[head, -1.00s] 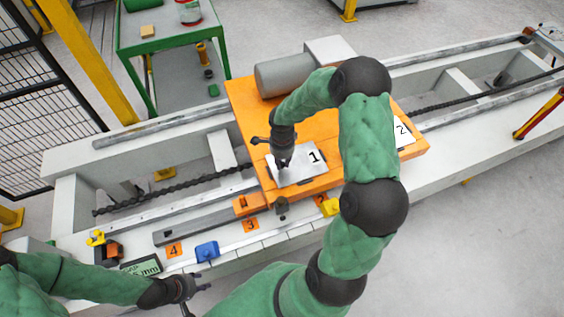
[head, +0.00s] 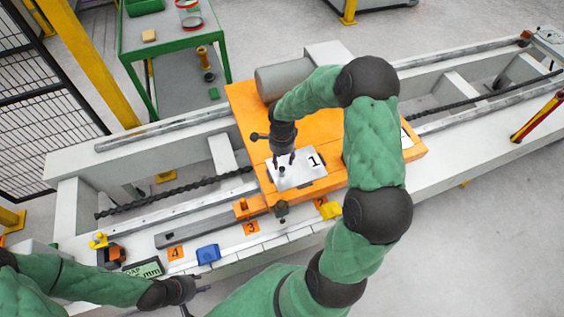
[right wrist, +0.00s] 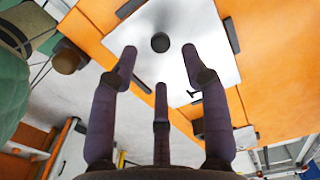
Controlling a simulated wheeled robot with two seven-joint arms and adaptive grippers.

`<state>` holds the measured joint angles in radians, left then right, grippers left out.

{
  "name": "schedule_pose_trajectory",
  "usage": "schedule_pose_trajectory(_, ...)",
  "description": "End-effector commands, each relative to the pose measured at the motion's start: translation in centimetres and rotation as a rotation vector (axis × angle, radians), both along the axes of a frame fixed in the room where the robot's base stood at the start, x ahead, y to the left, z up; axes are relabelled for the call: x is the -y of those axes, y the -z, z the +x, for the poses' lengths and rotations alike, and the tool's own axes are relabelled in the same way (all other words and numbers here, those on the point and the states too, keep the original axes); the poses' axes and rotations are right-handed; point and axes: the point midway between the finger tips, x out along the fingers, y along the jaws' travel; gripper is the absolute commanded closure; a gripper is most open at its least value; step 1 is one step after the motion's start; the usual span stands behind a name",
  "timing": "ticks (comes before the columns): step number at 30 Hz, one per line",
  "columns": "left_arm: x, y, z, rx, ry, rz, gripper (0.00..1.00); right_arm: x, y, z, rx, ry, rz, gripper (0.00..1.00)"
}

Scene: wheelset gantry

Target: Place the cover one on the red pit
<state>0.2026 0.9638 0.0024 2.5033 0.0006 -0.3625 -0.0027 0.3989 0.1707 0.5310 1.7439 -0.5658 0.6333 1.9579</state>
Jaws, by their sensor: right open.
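Cover one is a pale metal plate (head: 312,174) marked 1 with a dark round knob, lying on the orange carriage. My right gripper (head: 282,160) is over it, fingers pointing down and spread, with nothing held. In the right wrist view, the three open fingers (right wrist: 160,68) surround the area just below the knob (right wrist: 160,42), apart from it, with the plate (right wrist: 193,28) beyond. My left gripper (head: 196,298) is at the lower left, fingers apart and empty, away from the cover. I cannot make out a red pit in either view.
The orange carriage (head: 246,108) carries a grey cylinder (head: 285,78). A second plate, marked 2 (head: 406,139), is partly hidden by my right arm. A green table (head: 165,42) stands behind.

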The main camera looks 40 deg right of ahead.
Motion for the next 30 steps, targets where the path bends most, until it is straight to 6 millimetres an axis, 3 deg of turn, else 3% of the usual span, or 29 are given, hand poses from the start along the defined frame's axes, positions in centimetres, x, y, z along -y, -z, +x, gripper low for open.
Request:
schedule_pose_trajectory(3,0.0,-1.3,0.0,0.0,0.0,0.0,0.6,0.0,-3.0,0.1,0.003,0.0,-0.001,0.53)
schedule_pose_trajectory(9,0.0,-2.4,0.0,0.0,0.0,0.0,0.6,0.0,-6.1,0.0,0.002,0.001,-0.001,0.53)
schedule_pose_trajectory(18,0.0,-2.8,0.0,0.0,0.0,0.0,0.6,0.0,-7.6,0.0,-0.001,0.0,0.0,0.53)
schedule_pose_trajectory(23,0.0,-2.7,0.0,0.0,0.0,0.0,0.6,-1.5,-6.2,0.0,0.001,-0.072,0.029,0.53)
schedule_pose_trajectory(26,0.0,-2.7,0.0,0.0,0.0,0.0,0.6,-4.4,-3.7,-0.2,0.013,-0.224,0.084,0.53)
schedule_pose_trajectory(30,0.0,-2.7,0.0,0.0,0.0,0.0,0.6,-10.2,0.8,-1.1,0.064,-0.523,0.181,0.53)
